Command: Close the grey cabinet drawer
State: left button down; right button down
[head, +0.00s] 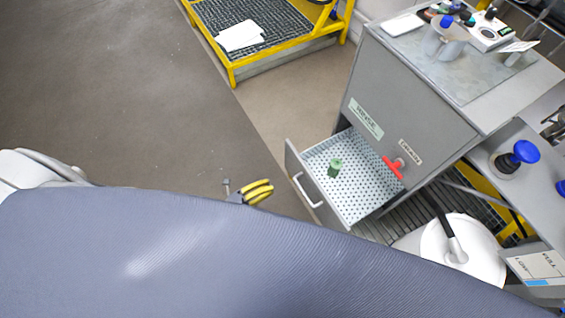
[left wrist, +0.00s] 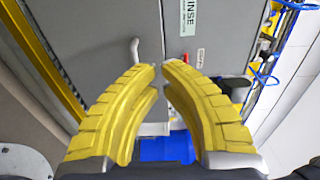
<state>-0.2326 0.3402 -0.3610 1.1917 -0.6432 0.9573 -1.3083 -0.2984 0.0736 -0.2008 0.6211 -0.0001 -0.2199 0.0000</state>
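The grey cabinet (head: 408,95) stands at the right in the head view. Its drawer (head: 316,198) is pulled out towards the left, with a pale handle (head: 307,190) on its front. A green object (head: 335,168) stands on the dotted drawer floor. My left gripper (head: 272,190) has yellow fingers and is left of the drawer front, apart from it. In the left wrist view its fingertips (left wrist: 159,64) almost meet with nothing between them. A pale handle (left wrist: 135,49) shows beyond them on a grey face. My right gripper is in neither view.
A white lidded container (head: 470,245) stands right of the drawer. A yellow-framed grated platform (head: 265,48) is at the back. Open floor (head: 120,90) lies left. A large blue-grey surface hides the lower view.

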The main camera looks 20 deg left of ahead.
aim_at(304, 167)
pick_arm(q)
jog(key=x, duration=1.3)
jog(key=shift+w+d+r, duration=0.2)
jog(key=shift+w+r, duration=0.05)
jog(key=shift+w, duration=0.1)
